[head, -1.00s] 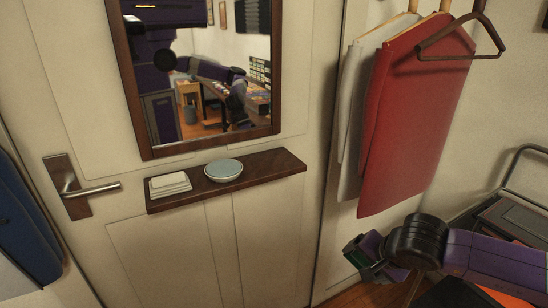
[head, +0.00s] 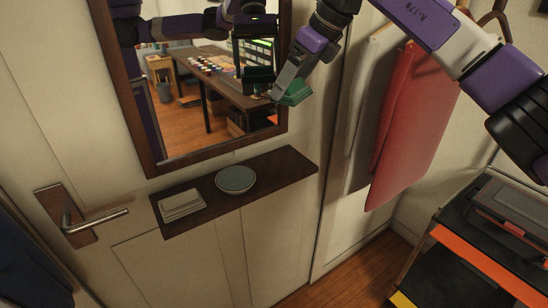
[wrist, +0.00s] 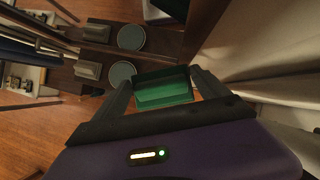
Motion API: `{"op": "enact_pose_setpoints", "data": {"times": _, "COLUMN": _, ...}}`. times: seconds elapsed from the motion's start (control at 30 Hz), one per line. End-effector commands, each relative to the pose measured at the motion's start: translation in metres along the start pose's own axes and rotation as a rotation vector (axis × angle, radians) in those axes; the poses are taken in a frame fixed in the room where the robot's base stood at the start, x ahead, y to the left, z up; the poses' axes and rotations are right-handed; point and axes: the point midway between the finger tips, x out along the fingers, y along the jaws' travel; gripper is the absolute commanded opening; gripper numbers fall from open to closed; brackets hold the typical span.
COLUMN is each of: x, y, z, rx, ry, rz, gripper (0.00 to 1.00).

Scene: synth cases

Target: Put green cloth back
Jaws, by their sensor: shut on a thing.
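The green cloth (head: 297,94) is a small folded block in the head view, in front of the mirror's lower right edge. My gripper (head: 284,88) is shut on it, above the right end of the dark wall shelf (head: 285,172). In the wrist view the green cloth (wrist: 165,92) sits between the two fingers of my gripper (wrist: 160,78). The shelf holds a stack of folded white cloths (head: 181,204) at its left and a grey-blue bowl (head: 235,179) near its middle. The cloth is clear of the shelf.
The mirror (head: 205,105) hangs above the shelf and reflects my arm and the room. Red and pale cloths hang at the right, the red cloth (head: 415,130) in front. A door handle (head: 95,222) juts out at the left. The shelf's right end is bare.

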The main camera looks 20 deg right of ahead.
Motion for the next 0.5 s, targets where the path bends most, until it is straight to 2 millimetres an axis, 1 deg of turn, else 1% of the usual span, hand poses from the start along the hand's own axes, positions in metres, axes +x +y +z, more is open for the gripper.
{"op": "enact_pose_setpoints", "data": {"times": 0.07, "x": -0.004, "y": 0.003, "z": 0.005, "rx": 0.019, "ry": -0.010, "rz": -0.005, "gripper": 0.52}}
{"op": "enact_pose_setpoints", "data": {"times": 0.17, "x": 0.004, "y": 0.004, "z": 0.001, "rx": 0.033, "ry": -0.014, "rz": -0.005, "gripper": 0.52}}
{"op": "enact_pose_setpoints", "data": {"times": 0.27, "x": 0.022, "y": 0.004, "z": -0.009, "rx": 0.034, "ry": -0.014, "rz": -0.005, "gripper": 0.52}}
{"op": "enact_pose_setpoints", "data": {"times": 0.5, "x": 0.072, "y": 0.005, "z": -0.038, "rx": 0.032, "ry": -0.014, "rz": -0.004, "gripper": 0.52}}
